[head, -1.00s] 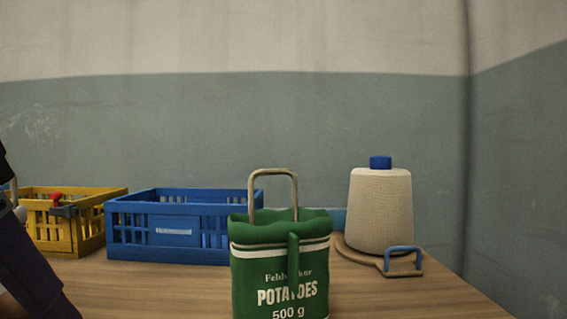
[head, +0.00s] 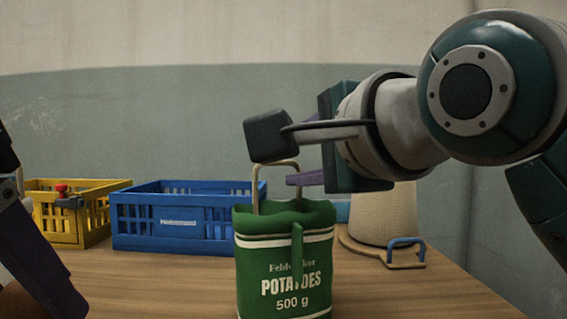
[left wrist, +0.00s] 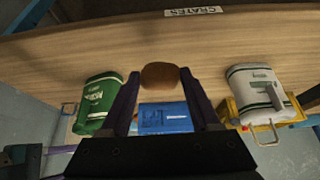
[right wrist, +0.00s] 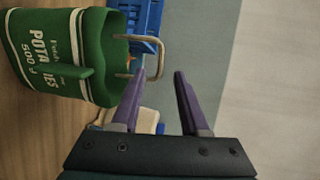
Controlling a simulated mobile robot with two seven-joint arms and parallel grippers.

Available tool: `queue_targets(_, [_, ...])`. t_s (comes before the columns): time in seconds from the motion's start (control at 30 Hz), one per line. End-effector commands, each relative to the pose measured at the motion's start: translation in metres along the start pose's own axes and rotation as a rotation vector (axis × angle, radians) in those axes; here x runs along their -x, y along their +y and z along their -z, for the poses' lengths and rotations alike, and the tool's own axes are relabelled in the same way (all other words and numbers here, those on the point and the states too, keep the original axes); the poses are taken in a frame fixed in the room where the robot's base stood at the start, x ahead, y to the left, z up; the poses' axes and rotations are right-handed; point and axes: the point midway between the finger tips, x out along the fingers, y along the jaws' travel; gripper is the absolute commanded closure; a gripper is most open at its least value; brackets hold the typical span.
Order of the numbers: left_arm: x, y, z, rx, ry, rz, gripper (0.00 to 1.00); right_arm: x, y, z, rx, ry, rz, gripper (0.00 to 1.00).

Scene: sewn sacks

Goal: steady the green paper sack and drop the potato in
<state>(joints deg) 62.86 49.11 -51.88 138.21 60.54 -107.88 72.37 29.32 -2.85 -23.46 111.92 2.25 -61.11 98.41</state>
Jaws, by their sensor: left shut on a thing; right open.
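The green paper sack (head: 285,260) stands upright on the table with its wire handle (head: 256,185) raised. It also shows in the left wrist view (left wrist: 97,105) and sideways in the right wrist view (right wrist: 55,50). The potato (left wrist: 160,76) is brown and sits between the fingertips of my left gripper (left wrist: 158,82), which is shut on it. In the head view that gripper is mostly cut off at the left edge. My right gripper (right wrist: 157,80) is open and empty, near the sack's top and handle. I cannot tell whether it touches the handle.
A blue crate (head: 180,236) and a yellow crate (head: 58,230) stand behind and left of the sack. A cream thread cone (head: 385,215) on a holder is partly hidden by my right arm. The left wrist view also shows a white sack (left wrist: 252,82).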

Motion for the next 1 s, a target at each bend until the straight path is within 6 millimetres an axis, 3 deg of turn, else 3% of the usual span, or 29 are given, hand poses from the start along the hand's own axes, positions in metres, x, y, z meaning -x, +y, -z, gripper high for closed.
queue_targets(0.2, [0.000, 0.000, 0.000, 0.000, 0.000, 0.000, 0.77, -0.038, 0.000, 0.000, 0.002, 0.000, -0.002, 0.55])
queue_targets(0.4, [0.000, 0.000, 0.000, 0.000, 0.000, 0.000, 0.77, -0.063, 0.000, 0.000, 0.001, 0.000, -0.002, 0.55])
queue_targets(0.6, [0.000, 0.000, 0.000, 0.000, 0.000, 0.000, 0.77, -0.074, 0.000, 0.000, 0.000, -0.001, 0.000, 0.55])
queue_targets(0.9, [0.000, 0.000, 0.000, 0.000, 0.000, 0.000, 0.77, -0.076, 0.000, 0.000, 0.000, -0.001, -0.001, 0.55])
queue_targets(1.0, [0.000, 0.000, 0.000, 0.000, 0.000, 0.000, 0.77, -0.076, 0.000, 0.000, 0.000, -0.001, -0.001, 0.64])
